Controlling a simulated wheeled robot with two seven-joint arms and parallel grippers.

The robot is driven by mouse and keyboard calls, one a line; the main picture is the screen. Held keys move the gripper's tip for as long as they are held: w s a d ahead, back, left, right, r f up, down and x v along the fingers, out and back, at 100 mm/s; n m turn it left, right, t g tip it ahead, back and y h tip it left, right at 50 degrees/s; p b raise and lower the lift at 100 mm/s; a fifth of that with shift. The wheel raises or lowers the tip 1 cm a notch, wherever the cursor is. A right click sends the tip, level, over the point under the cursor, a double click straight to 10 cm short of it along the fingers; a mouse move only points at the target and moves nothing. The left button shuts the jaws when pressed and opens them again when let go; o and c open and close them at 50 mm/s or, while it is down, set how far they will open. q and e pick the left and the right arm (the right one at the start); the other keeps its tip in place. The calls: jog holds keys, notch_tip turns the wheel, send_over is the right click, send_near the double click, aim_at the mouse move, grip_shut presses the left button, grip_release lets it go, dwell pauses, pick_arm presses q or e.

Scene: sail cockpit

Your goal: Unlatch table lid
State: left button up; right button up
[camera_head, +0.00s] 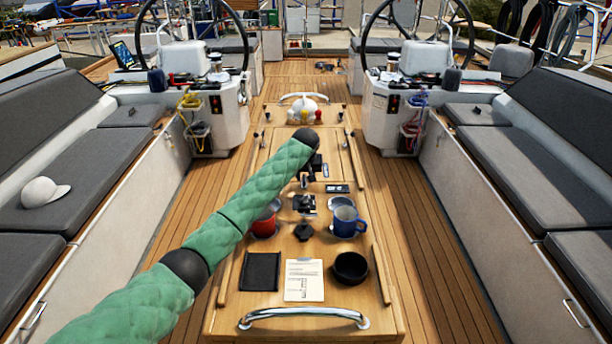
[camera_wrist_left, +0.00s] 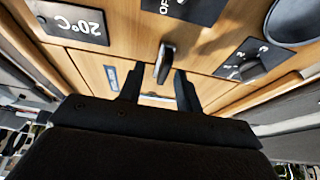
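The wooden table (camera_head: 332,303) stands in the middle of the cockpit. In the left wrist view, a small dark latch handle (camera_wrist_left: 165,62) stands up from the wood beside a panel seam. My left gripper (camera_wrist_left: 158,75) is open, with one finger on either side of the handle's line. I cannot tell whether the fingers touch it. In the head view, my left arm in its green sleeve reaches over the table to the left gripper (camera_head: 313,172), which hides the latch area there. My right gripper is not in view.
A red mug (camera_head: 264,224) and a blue mug (camera_head: 346,222) stand close to the arm. Nearer are a black bowl (camera_head: 350,268), a paper sheet (camera_head: 304,280) and a black pad (camera_head: 260,271). A 20°C display (camera_wrist_left: 75,22) and a numbered dial (camera_wrist_left: 255,57) flank the latch.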

pick_arm(q)
jog(key=shift+w+f, duration=0.2)
jog(key=shift+f, duration=0.2)
jog(key=shift+w+a+f, duration=0.25)
jog(key=shift+f, duration=0.4)
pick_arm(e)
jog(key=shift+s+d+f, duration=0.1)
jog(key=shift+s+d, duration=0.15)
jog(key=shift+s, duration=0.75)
pick_arm(q)
grip_shut()
